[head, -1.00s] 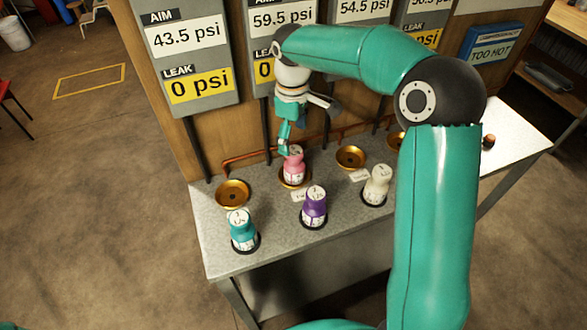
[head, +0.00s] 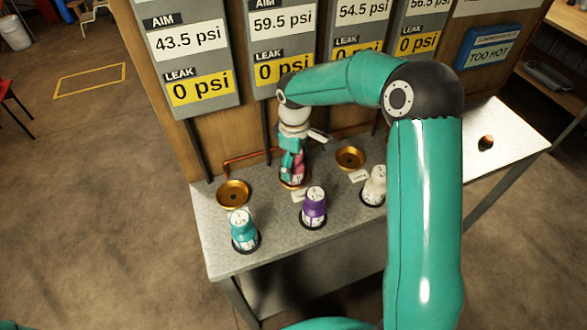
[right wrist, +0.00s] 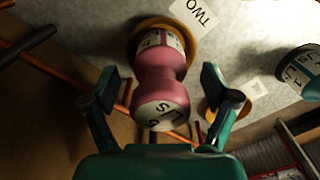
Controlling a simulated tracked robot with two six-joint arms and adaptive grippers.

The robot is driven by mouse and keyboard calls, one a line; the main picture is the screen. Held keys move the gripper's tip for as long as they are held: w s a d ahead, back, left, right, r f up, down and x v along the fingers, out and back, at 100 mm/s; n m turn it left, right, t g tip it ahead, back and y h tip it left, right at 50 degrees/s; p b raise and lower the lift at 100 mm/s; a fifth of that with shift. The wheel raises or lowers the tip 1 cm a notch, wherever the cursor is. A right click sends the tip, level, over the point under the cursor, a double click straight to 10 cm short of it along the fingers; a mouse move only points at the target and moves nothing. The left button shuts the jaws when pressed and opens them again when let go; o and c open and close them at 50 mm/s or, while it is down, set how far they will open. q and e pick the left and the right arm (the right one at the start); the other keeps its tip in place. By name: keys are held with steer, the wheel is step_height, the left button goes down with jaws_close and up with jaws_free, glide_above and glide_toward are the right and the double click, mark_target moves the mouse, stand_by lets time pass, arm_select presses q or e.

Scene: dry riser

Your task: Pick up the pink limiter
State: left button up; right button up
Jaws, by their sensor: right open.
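The pink limiter (right wrist: 160,85) stands on a gold seat (right wrist: 190,28) beside a card reading TWO in the right wrist view. In the head view the pink limiter (head: 299,167) is mostly hidden behind my right gripper (head: 291,168). In the right wrist view my right gripper (right wrist: 163,98) is open, with one finger on each side of the limiter's top. A gap shows on both sides, and the jaws are not closed on it. My left gripper is not in view.
A teal limiter (head: 242,232), a purple limiter (head: 314,208) and a white limiter (head: 374,186) stand along the bench's front (head: 275,243). Empty gold seats (head: 233,194) (head: 350,158) flank the pink one. Copper pipe and gauge panels (head: 188,60) stand behind.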

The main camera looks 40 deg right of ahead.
steer(key=c, duration=1.5)
steer(key=shift+r, duration=0.1)
steer(key=shift+c, duration=0.2)
